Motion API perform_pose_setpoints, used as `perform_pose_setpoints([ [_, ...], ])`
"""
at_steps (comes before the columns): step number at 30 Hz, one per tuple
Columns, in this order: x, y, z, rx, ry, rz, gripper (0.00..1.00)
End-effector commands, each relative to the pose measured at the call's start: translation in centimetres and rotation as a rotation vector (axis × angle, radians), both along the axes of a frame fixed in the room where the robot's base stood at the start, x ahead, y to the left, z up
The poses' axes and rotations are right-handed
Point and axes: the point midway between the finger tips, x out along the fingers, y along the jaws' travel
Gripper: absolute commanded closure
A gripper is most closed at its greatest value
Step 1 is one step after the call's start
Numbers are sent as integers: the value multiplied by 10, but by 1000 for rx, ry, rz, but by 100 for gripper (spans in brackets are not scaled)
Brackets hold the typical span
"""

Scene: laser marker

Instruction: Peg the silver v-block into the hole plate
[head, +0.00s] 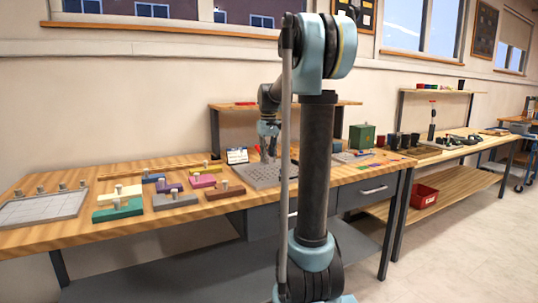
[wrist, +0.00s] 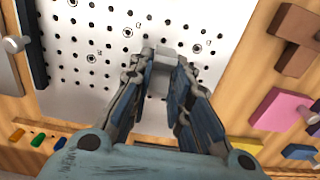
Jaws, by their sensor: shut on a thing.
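The hole plate (head: 262,176) is a grey plate with rows of round holes, lying on the wooden bench; it fills the upper middle of the wrist view (wrist: 75,62). My gripper (head: 268,150) is above the plate, and in the wrist view its fingers (wrist: 162,62) are shut on a small light grey piece, which I take as the silver v-block (wrist: 157,82). The fingers hide most of this piece. Its underside is hidden, and I cannot tell whether it touches the plate.
Several coloured blocks with pegs, including a green one (head: 118,210) and a pink one (head: 202,181), stand left of the plate. A grey tray (head: 40,209) with pegs lies at the far left. A green box (head: 361,136) stands to the right. My arm hides part of the bench.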

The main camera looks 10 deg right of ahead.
Motion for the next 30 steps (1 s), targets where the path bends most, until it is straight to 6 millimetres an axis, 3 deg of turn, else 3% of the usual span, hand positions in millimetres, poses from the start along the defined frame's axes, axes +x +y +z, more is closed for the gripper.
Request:
perform_pose_setpoints([
  [15, 0, -1, -36, 0, 0, -1, 100],
  [30, 0, -2, -40, 0, 0, -1, 100],
])
